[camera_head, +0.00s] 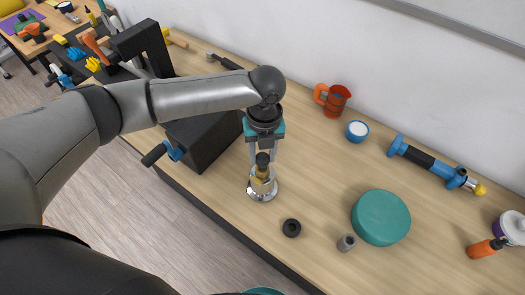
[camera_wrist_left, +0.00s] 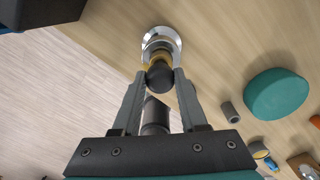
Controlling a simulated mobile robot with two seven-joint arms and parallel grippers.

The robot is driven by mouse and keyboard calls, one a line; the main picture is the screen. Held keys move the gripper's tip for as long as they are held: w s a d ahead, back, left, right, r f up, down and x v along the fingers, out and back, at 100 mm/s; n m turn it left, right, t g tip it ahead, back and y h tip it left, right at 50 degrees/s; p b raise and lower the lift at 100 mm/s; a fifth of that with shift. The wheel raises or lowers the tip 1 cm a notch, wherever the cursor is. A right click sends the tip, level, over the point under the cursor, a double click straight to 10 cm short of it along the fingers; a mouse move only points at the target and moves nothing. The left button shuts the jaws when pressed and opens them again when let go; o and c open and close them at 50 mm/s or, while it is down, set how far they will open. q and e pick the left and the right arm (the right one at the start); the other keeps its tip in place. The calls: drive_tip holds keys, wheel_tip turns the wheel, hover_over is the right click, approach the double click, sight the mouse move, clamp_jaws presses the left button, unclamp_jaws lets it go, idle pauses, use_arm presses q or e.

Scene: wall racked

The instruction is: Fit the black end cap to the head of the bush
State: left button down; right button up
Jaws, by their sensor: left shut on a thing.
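My left gripper (camera_head: 263,172) points down, with its fingers closed around a black-topped brass piece (camera_head: 262,162). In the left wrist view the piece's round black top (camera_wrist_left: 160,78) sits between the fingertips, with a brass part beyond it. The piece stands upright at a silver round flanged base (camera_head: 262,192) on the bench; how far it sits in the base is hidden. A black ring-like part (camera_head: 291,228) with a central hollow lies loose in front of the base. I cannot tell for certain which black part is the end cap. My right gripper is not in view.
A grey hollow cylinder (camera_head: 346,243) and a teal disc (camera_head: 380,217) are to the right. An orange mug (camera_head: 333,100), a white-and-blue cup (camera_head: 357,131) and a blue-black tool (camera_head: 430,163) are farther back. A dark box (camera_head: 205,140) stands close left of the gripper. The bench's front edge is near.

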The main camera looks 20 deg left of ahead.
use_arm(q)
drive_tip(key=shift+f, duration=0.7)
drive_tip(key=shift+f, duration=0.1)
drive_tip(key=shift+c, duration=1.8)
unclamp_jaws()
wheel_tip(320, 180, up, 15)
drive_tip(key=b, duration=0.1)
drive_tip(key=shift+d, duration=0.15)
drive_tip(key=shift+w, duration=0.1)
